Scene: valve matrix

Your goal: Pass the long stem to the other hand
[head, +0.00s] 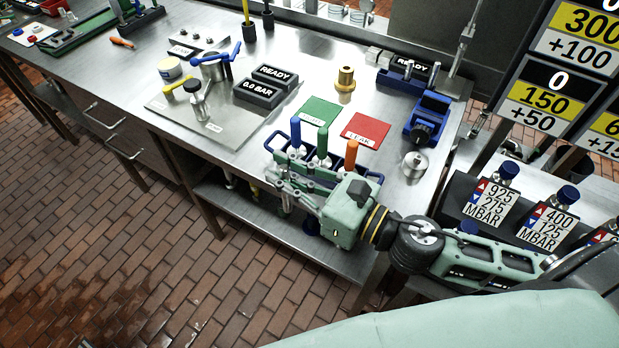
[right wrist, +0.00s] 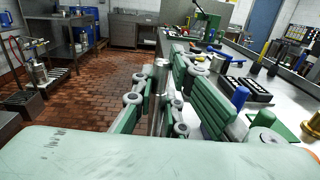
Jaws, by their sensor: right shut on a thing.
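My right gripper (head: 279,184) reaches in from the right in the head view, by the near edge of the bench. In the right wrist view its green-padded fingers (right wrist: 160,106) are shut on an upright silvery metal rod, the long stem (right wrist: 159,82). The stem's lower part is hidden by my gripper's own body. In the head view the fingers largely hide the stem. My left gripper is in neither view.
A rack beside my right gripper holds a blue (head: 296,133), a green (head: 321,140) and an orange handle (head: 351,152). Behind are green (head: 319,111) and red LEAK mats (head: 366,130), a brass fitting (head: 345,78) and a blue vise (head: 428,115). Floor left of the bench is clear.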

